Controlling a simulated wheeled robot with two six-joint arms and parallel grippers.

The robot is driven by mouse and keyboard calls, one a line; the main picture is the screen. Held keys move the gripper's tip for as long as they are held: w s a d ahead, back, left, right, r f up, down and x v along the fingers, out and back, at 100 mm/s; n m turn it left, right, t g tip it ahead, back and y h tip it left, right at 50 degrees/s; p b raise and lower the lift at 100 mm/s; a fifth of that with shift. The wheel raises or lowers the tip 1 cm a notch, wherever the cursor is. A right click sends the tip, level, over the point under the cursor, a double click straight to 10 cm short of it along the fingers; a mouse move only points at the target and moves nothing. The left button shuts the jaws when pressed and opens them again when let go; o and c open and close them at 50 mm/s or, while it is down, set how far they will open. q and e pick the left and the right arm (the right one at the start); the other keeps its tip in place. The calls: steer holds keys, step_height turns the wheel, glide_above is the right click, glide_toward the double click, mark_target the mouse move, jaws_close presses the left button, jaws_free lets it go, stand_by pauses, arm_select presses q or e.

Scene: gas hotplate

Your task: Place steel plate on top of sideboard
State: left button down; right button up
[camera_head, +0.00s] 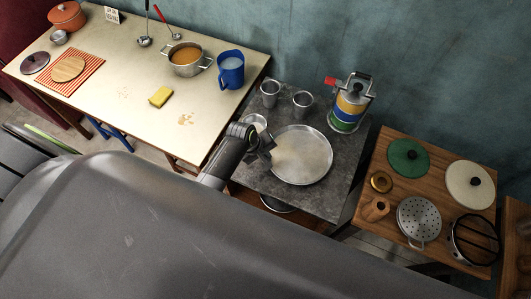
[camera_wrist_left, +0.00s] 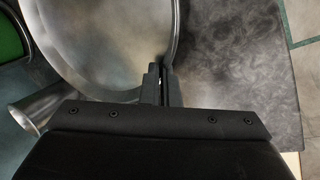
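The round steel plate (camera_head: 302,155) is in the head view over the dark grey tabletop, and it also fills the upper left of the left wrist view (camera_wrist_left: 100,40). My left gripper (camera_head: 265,143) is at the plate's left rim. In the left wrist view its fingers (camera_wrist_left: 160,82) are close together with the rim between them. The plate looks about level; whether it touches the top under it I cannot tell. Which piece of furniture is the sideboard is not clear: a wooden-topped one (camera_head: 382,222) stands at the right. My right gripper is not in view.
The dark grey top (camera_head: 345,135) also holds two metal cups (camera_head: 302,101) and a striped canister (camera_head: 350,105). The wooden top carries lids (camera_head: 408,157), a colander (camera_head: 418,218) and a pot (camera_head: 474,238). A cream table (camera_head: 125,95) with a blue jug (camera_head: 231,70) stands left.

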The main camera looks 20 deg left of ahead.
arm_select(q)
steer(key=c, duration=1.7)
jaws_free()
steer(key=shift+f, duration=0.1)
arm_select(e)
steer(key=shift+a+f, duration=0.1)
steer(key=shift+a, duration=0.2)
arm_select(q)
steer(key=shift+s+a+r, duration=0.15)
steer(key=shift+a+r, duration=0.05)
steer(key=shift+r, duration=0.4)
steer(key=v, duration=1.1)
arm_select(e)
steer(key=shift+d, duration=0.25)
